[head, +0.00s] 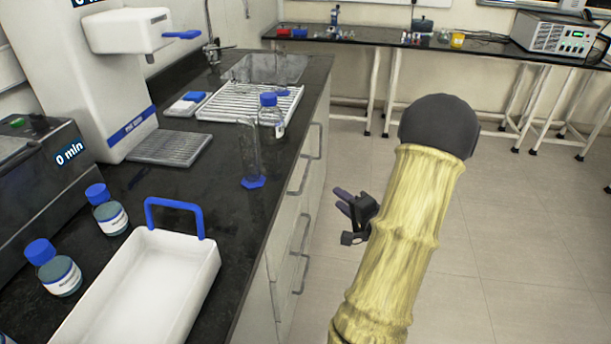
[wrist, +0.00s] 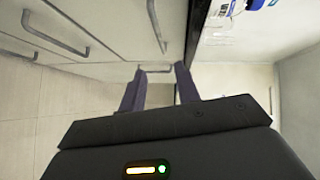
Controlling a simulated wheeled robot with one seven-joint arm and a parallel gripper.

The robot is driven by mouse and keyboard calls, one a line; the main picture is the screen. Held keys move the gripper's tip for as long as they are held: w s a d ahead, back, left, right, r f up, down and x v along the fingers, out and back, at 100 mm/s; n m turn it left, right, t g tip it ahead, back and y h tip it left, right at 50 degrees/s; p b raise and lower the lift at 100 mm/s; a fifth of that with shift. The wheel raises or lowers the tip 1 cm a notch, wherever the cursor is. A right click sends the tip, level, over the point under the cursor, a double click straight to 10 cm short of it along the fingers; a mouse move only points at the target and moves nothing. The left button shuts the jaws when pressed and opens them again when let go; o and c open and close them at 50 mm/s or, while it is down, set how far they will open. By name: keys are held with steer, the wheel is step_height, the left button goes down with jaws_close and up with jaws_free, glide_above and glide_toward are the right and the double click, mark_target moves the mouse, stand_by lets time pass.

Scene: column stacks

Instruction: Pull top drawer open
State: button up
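The white drawer fronts (head: 285,215) run down the side of the dark counter in the head view and look closed. Grey bar handles show on them, an upper one (head: 299,177) just under the counter edge and others lower. My gripper (head: 338,198) is to the right of the fronts, its fingers pointing left. In the wrist view my gripper (wrist: 159,68) is open and empty. A handle (wrist: 155,68) appears between the fingertips, apparently farther off; I cannot tell contact. Another handle (wrist: 154,24) lies close to the counter edge, with a further handle (wrist: 62,33) to its left.
The counter (head: 215,200) carries a white tray with a blue handle (head: 140,290), blue-capped bottles (head: 108,212), a glass cylinder (head: 251,160) and a drying rack (head: 250,103). The tiled floor (head: 500,240) right of my arm is clear. A bench stands at the back.

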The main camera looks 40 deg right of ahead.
mark_target(306, 172)
steer(key=shift+w, duration=0.15)
steer(key=w, duration=0.5)
steer(key=w+d+f+b, duration=0.1)
steer(key=w, duration=0.5)
steer(key=w+f+b, duration=0.1)
steer(key=w, duration=0.5)
steer(key=shift+d+f, duration=0.25)
jaws_close()
